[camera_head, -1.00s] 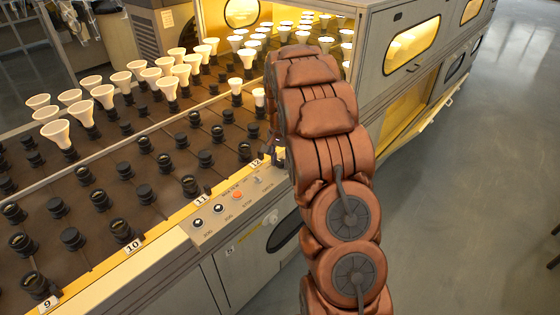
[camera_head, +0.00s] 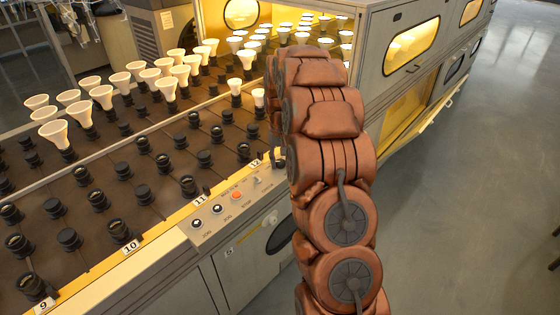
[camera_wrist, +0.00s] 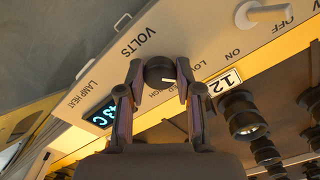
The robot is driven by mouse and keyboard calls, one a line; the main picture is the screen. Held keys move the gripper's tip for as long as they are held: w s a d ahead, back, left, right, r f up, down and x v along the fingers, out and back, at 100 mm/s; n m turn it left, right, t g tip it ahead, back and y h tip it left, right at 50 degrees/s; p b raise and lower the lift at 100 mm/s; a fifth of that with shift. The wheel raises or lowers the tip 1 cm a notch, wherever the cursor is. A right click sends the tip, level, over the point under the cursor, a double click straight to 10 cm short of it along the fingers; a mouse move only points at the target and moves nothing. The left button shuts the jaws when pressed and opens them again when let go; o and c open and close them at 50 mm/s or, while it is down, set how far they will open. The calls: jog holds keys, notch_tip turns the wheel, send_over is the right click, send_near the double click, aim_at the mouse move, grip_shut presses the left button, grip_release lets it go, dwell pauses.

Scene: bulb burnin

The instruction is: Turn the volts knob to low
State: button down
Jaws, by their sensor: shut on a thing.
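The volts knob (camera_wrist: 160,72) is a round dark knob with a white pointer mark, under the word VOLTS in the wrist view. My gripper (camera_wrist: 160,76) is shut on it, with one finger on each side. The pointer mark faces right and slightly down in that view, toward the scale words. The fingers partly cover those words; part of LOW shows beside the right finger, and part of HIGH lies below the knob.
The control panel (camera_head: 215,226) also carries a lamp-heat display (camera_wrist: 103,115) and a toggle switch (camera_wrist: 265,14). A dark conveyor (camera_head: 110,165) with sockets and several white bulbs lies left of my arm. The grey cabinet (camera_head: 380,75) stands behind; open floor lies right.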

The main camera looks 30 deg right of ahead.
aim_at(281, 162)
dwell(0.4)
jog(key=c, duration=0.8)
grip_release()
jog(key=shift+o, duration=0.2)
jog(key=shift+r, duration=0.15)
notch_tip(281, 162, up, 12)
